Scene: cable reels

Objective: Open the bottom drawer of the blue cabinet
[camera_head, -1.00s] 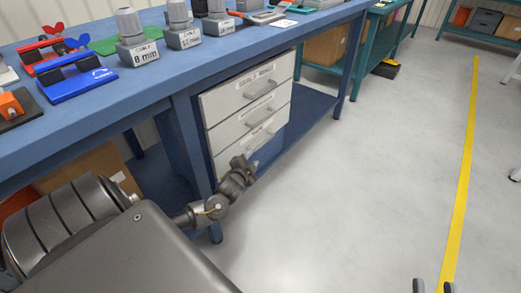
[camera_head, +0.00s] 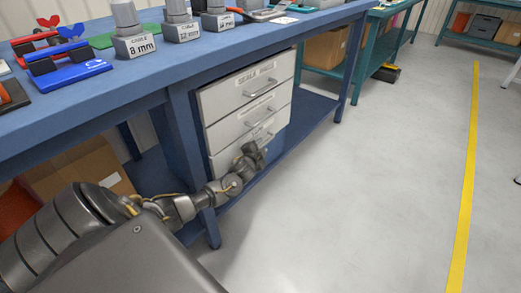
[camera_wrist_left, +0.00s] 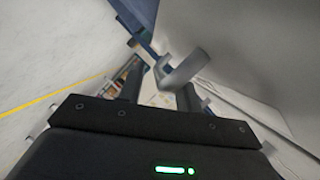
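The cabinet under the blue bench has a blue body and three light grey drawer fronts, all flush and closed. The bottom drawer (camera_head: 222,164) is partly hidden behind my left gripper (camera_head: 254,153), which is at its front. In the left wrist view, my left gripper (camera_wrist_left: 160,90) has its two dark fingers apart. A grey bar handle (camera_wrist_left: 182,70) shows just ahead of the fingers, near a plain grey drawer front (camera_wrist_left: 235,45). I cannot tell whether the handle is between the fingertips or touching them. My right gripper is not in view.
The blue bench (camera_head: 75,103) stands above the drawers, with labelled grey weights and coloured tools on top. A bench leg (camera_head: 190,140) stands beside my left arm. The grey floor (camera_head: 370,190) to the right is clear, with a yellow line (camera_head: 465,190).

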